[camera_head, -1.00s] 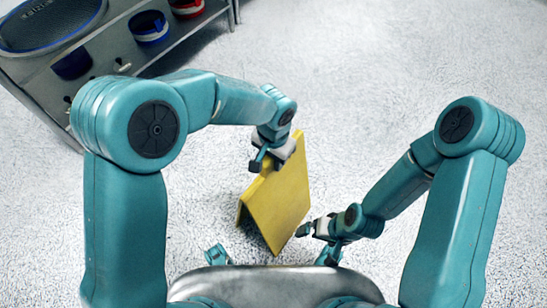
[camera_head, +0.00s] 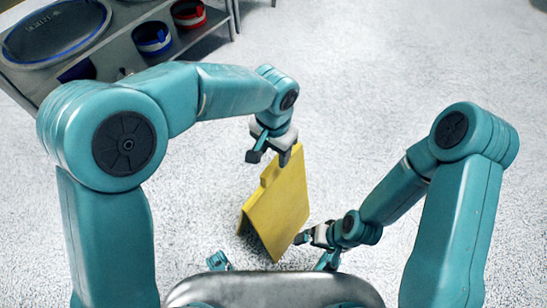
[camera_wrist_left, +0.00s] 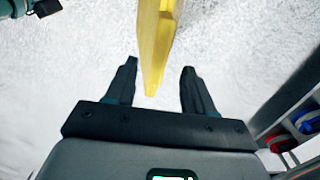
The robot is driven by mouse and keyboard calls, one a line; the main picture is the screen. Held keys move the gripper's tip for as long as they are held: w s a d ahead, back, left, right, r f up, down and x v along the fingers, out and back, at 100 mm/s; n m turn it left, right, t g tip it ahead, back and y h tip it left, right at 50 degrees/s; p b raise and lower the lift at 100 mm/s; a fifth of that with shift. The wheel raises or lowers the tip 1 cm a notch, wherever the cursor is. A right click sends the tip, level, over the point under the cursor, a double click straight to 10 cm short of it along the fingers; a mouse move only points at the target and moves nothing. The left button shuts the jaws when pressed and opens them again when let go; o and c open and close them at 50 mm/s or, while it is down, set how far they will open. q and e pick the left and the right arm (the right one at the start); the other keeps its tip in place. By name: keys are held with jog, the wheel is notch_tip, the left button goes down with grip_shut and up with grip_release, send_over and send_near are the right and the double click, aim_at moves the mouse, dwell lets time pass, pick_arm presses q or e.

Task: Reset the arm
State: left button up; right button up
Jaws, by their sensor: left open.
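A yellow folded board (camera_head: 277,208) stands on the floor in front of me in the head view. Its narrow edge also shows in the left wrist view (camera_wrist_left: 156,40), running between the fingers. My left gripper (camera_head: 270,156) is open just above the top of the board. In the wrist view its two fingers (camera_wrist_left: 158,70) are apart, with a gap on each side of the board. My right gripper (camera_head: 306,236) is low beside the board's right edge. Whether it touches the board or is shut is not clear.
A grey shelf unit (camera_head: 118,62) stands at the upper left, with a large round dark-blue sieve (camera_head: 58,32) on top. A blue-and-white container (camera_head: 152,40) and a red-and-white one (camera_head: 188,15) sit on its lower shelf. The speckled floor to the right is clear.

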pick_arm(q)
jog(key=shift+r, duration=1.3)
pick_arm(e)
jog(key=shift+r, duration=0.45)
pick_arm(q)
jog(key=shift+s, duration=0.1)
